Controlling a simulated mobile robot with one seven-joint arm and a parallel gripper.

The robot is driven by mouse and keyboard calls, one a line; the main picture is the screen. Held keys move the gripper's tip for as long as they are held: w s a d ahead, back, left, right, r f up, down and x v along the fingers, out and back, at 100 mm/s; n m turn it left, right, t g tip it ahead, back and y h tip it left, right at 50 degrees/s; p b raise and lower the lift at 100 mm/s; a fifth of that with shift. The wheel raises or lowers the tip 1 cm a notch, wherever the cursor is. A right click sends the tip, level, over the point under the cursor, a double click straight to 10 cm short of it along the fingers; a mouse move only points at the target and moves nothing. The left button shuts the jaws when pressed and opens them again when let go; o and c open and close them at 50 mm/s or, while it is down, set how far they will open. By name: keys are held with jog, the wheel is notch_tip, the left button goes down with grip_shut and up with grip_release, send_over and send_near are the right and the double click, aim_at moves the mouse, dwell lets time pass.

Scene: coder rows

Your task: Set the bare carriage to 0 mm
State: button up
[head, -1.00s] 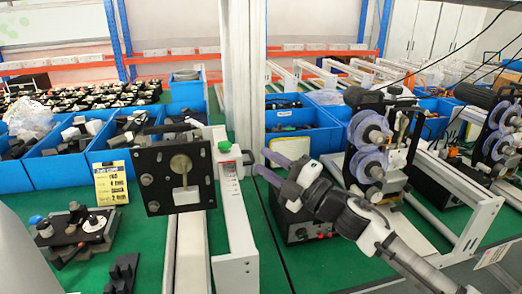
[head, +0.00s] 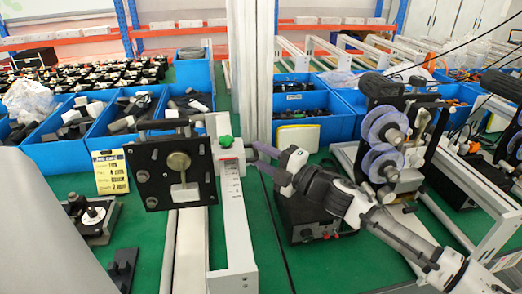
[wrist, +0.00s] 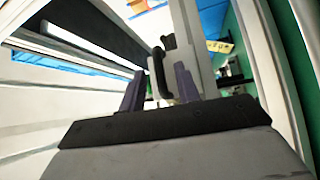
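The bare carriage (head: 231,150) is a white block with a green knob (head: 226,141) on top, at the far end of a white rail (head: 237,218) with a marked scale (head: 231,181). The scale numbers are too small to read. A black handle sticks out of its right side; the wrist view shows this handle (wrist: 159,76) too. My gripper (head: 255,154) reaches in from the right. Its purple fingers are apart, on either side of the handle. In the wrist view my gripper (wrist: 160,84) has the handle between its fingers; I cannot tell whether either touches.
A black square plate (head: 149,160) with a round knob stands left of the rail. A yellow label card (head: 111,172) is further left. Blue bins (head: 62,154) line the back. A spool machine (head: 397,135) stands close to my arm on the right.

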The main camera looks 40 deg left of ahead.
jog(key=shift+a, duration=0.3)
grip_shut()
jog(key=shift+d, duration=0.1)
jog(key=s+d+b, duration=0.1)
jog(key=s+d, duration=0.1)
jog(key=s+d+b, duration=0.1)
jog(key=d+b, duration=0.1)
jog(key=shift+s+d+f, duration=0.1)
jog(key=shift+s+f, duration=0.05)
jog(key=shift+s, duration=0.2)
jog(key=shift+s+d, duration=0.2)
jog(key=shift+s, duration=0.1)
grip_release()
jog(key=shift+d, duration=0.15)
